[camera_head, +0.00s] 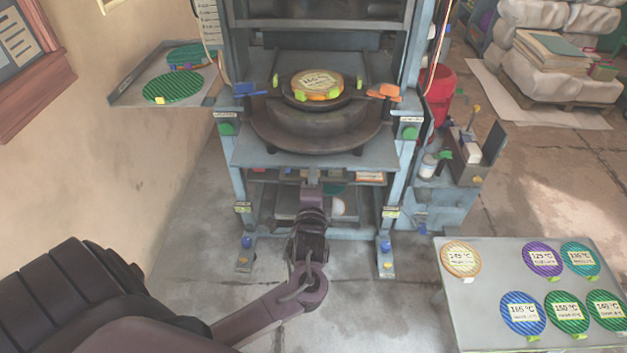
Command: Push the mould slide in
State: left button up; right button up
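The mould slide (250,157) is a grey plate in the middle of the press frame, with a wide dark round mould (318,132) on it. A yellow disc (318,83) with a pale label and green tabs lies on top of the mould. My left gripper (312,186) is at the front middle of the press, just below the slide's front edge. Its fingers are small and partly hidden by its own wrist, so I cannot tell whether they are open or touch the slide. My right gripper is out of view.
A side shelf (127,94) with green striped discs is at the left. A grey table (485,313) with several labelled discs stands at the lower right. A red bin (437,92) and a small side stand are right of the press. Open floor lies in front.

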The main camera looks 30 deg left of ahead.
pick_arm(q)
grip_shut()
jog(key=shift+w, duration=0.1)
dwell(0.3)
